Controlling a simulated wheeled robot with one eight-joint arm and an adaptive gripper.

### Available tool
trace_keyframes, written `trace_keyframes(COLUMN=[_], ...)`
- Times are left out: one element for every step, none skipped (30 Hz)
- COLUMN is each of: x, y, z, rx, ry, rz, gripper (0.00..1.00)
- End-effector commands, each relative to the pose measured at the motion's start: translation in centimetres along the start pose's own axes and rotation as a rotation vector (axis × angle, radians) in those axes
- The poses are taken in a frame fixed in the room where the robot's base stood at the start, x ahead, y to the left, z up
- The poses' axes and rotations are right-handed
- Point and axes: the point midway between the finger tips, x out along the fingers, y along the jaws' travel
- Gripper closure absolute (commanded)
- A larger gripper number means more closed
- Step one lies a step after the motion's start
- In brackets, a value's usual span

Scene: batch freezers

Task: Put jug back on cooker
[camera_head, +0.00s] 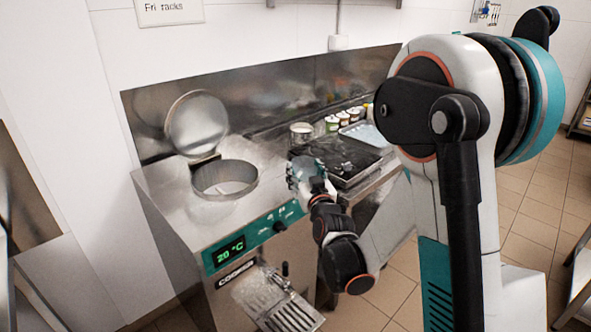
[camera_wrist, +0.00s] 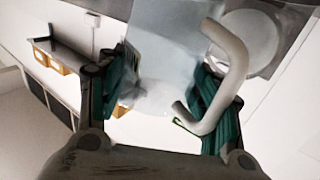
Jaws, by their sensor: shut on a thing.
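My gripper (camera_head: 308,178) is in front of the left edge of the dark flat-topped cooker (camera_head: 352,163), to the right of the round opening of the steel machine. In the wrist view its two teal-padded fingers (camera_wrist: 168,92) are shut on a translucent jug (camera_wrist: 165,50). The jug's thick white handle (camera_wrist: 237,70) curves out beside the right finger. In the head view the jug is hard to tell apart from the gripper. I cannot tell whether the jug touches the cooker.
The steel machine (camera_head: 160,190) has an open round tub (camera_head: 224,180) with its lid (camera_head: 197,122) raised behind. A steel pot (camera_head: 302,133), several small tins (camera_head: 333,124) and a tray (camera_head: 365,134) stand behind the cooker. A slatted drip shelf (camera_head: 290,312) juts out at the front.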

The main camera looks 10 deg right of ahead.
Motion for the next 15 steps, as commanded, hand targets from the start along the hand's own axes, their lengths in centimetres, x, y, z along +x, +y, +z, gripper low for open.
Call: trace_keyframes(x=[0.00,0.00,0.00,0.00,0.00,0.00,0.00,0.00,0.00,0.00,0.00,0.00,0.00,0.00,0.00], y=[0.00,0.00,0.00,0.00,0.00,0.00,0.00,0.00,0.00,0.00,0.00,0.00,0.00,0.00,0.00], z=[-1.18,-1.54,-2.04,-1.49,-1.30,-1.22,-1.19,-1.17,-1.16,-1.16,-1.16,-1.16,-1.16,-1.16,-1.17], rx=[0.000,0.000,0.000,-0.002,-0.002,-0.002,-0.002,-0.002,-0.003,-0.003,-0.003,-0.002,-0.003,-0.003,-0.004], ry=[0.000,0.000,0.000,0.000,0.000,0.000,0.000,0.000,0.000,0.000,0.000,0.000,0.000,0.000,0.000], rz=[0.000,0.000,0.000,0.000,0.000,0.000,0.000,0.000,0.000,0.000,0.000,0.000,0.000,0.000,0.000], gripper=[0.69,0.69,0.69,0.69,0.69,0.69,0.69,0.69,0.69,0.69,0.69,0.69,0.69,0.69,0.69])
